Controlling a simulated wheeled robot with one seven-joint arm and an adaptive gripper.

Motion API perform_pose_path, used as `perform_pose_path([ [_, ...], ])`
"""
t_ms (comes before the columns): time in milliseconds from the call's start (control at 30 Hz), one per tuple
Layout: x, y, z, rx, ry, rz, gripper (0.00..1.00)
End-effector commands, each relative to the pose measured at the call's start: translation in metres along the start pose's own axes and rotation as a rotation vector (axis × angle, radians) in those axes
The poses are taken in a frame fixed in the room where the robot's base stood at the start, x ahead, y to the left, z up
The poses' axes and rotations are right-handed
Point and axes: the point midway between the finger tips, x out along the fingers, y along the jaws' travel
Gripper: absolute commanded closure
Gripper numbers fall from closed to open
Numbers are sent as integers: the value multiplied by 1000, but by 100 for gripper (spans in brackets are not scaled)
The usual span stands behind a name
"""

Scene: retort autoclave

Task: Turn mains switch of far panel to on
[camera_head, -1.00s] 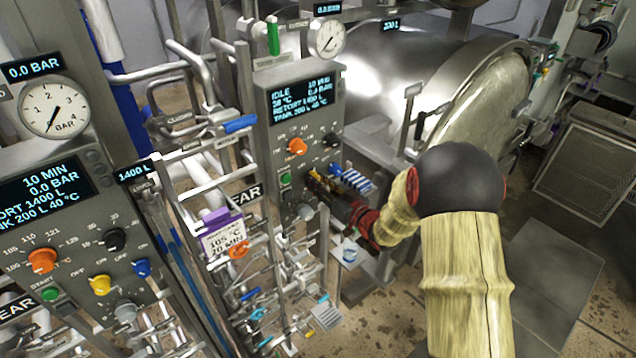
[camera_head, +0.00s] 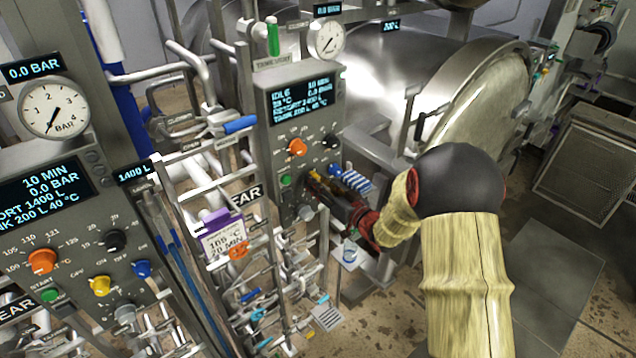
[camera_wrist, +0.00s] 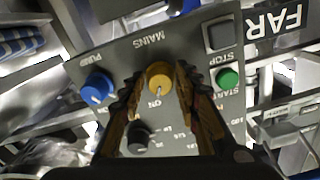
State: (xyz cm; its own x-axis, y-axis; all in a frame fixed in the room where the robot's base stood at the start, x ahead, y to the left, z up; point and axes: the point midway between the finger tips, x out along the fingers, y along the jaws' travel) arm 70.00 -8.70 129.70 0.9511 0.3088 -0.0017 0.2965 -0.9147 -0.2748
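The far panel (camera_head: 277,125) stands mid-picture in the head view. Its yellow mains switch (camera_head: 314,175) is mostly hidden there by my gripper (camera_head: 322,184). In the wrist view the mains switch (camera_wrist: 160,76) sits between the two fingertips of my gripper (camera_wrist: 158,80), which flank it left and right. The fingers are apart, with narrow gaps beside the knob; contact is not clear. The panel is upside down in this view, with MAINS above the knob and ON below it. A pale mark on the knob seems to face ON.
A blue pump knob (camera_wrist: 97,88), a green start button (camera_wrist: 228,78) and a black knob (camera_wrist: 140,136) lie close around the fingers. An orange knob (camera_head: 297,147) is higher on the panel. The near panel (camera_head: 75,230) stands at left. Pipes and valves fill the space between panels.

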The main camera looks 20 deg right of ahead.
Motion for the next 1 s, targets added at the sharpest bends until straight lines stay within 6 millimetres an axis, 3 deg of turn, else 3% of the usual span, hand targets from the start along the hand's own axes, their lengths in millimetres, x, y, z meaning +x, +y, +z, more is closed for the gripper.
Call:
perform_pose_path([
  [133,0,0,0,-1,1,0,57],
  [533,-7,0,-2,-2,2,1,57],
  [1000,-93,1,-1,0,2,3,57],
])
